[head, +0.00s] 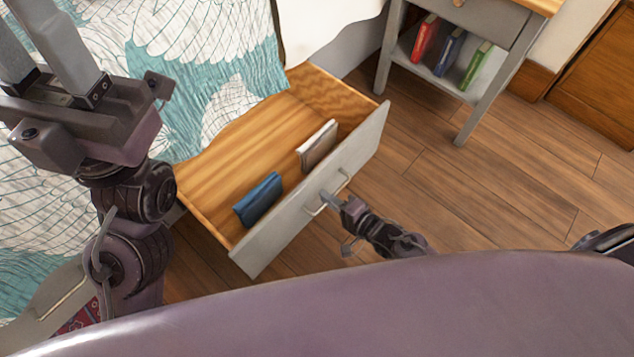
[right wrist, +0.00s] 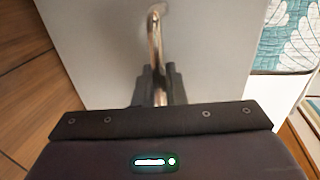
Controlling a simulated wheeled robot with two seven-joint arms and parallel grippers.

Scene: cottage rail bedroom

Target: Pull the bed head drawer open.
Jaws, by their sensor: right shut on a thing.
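The bed head drawer (head: 318,180) stands pulled out from under the bed in the head view, its wooden inside showing. A blue book (head: 258,199) and a pale book (head: 318,146) stand inside it near the front panel. My right gripper (head: 333,203) is shut on the drawer's metal handle (head: 343,182) at the outer face. In the right wrist view the fingers (right wrist: 160,88) close around the handle bar (right wrist: 154,45) in front of the grey drawer front (right wrist: 100,50). My left gripper (head: 35,75) is raised over the bed at the left; its fingertips are cut off by the frame.
The bed (head: 215,50) has a teal and white patterned cover. A grey bedside table (head: 490,25) with several books on its shelf stands beyond the drawer. Bare wooden floor (head: 500,190) lies to the right. Another drawer front with a handle (head: 62,300) shows at lower left.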

